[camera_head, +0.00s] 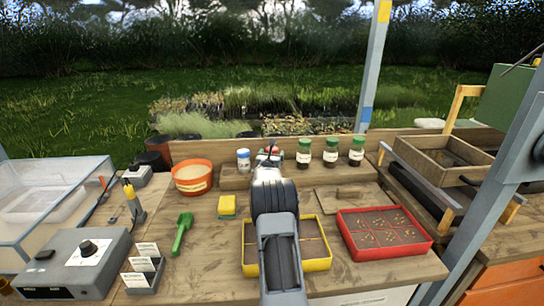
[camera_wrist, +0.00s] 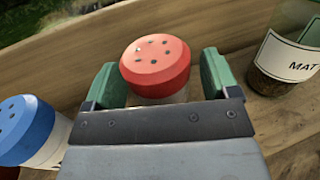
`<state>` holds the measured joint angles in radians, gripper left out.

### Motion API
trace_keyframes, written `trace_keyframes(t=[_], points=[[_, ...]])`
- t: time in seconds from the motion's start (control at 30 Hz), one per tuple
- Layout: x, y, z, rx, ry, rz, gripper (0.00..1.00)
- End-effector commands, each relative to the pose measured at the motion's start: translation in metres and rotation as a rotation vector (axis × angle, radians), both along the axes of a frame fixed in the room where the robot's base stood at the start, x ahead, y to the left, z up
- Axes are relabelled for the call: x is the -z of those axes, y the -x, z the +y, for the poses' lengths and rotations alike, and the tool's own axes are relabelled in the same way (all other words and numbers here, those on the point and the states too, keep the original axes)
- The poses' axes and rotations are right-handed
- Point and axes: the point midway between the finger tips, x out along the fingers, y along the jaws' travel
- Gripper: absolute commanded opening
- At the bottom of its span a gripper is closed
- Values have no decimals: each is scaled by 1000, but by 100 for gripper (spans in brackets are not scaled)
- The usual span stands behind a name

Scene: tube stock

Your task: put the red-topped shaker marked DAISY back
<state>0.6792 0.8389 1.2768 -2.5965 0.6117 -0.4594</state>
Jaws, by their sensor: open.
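The red-topped shaker (camera_wrist: 155,65) stands upright between the two green fingers of my gripper (camera_wrist: 160,88) in the wrist view. The jaws are open, with a finger on either side of it; I cannot tell whether either touches. Its red lid has several dark holes. Its lower body and any label are hidden by my gripper, so I cannot read DAISY. In the head view my gripper (camera_head: 268,157) is over the raised wooden shelf (camera_head: 215,178) at the back of the bench, and mostly hides the shaker.
A blue-topped shaker (camera_head: 243,159) stands left of it on the shelf. Several green-topped jars (camera_head: 331,152) stand to the right. An orange tub (camera_head: 192,178), a sponge (camera_head: 227,206), a green scoop (camera_head: 182,232), a yellow tray (camera_head: 318,264) and a red tray (camera_head: 350,243) lie around my arm.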

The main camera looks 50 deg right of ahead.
Motion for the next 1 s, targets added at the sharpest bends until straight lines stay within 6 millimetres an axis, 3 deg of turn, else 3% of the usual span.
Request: trace_keyframes(t=[0.27,0.37,1.0], points=[[-5,0,1,0,0,1,81],[-2,6,10,-1,1,1,81],[-3,60,90,-1,1,0,81]])
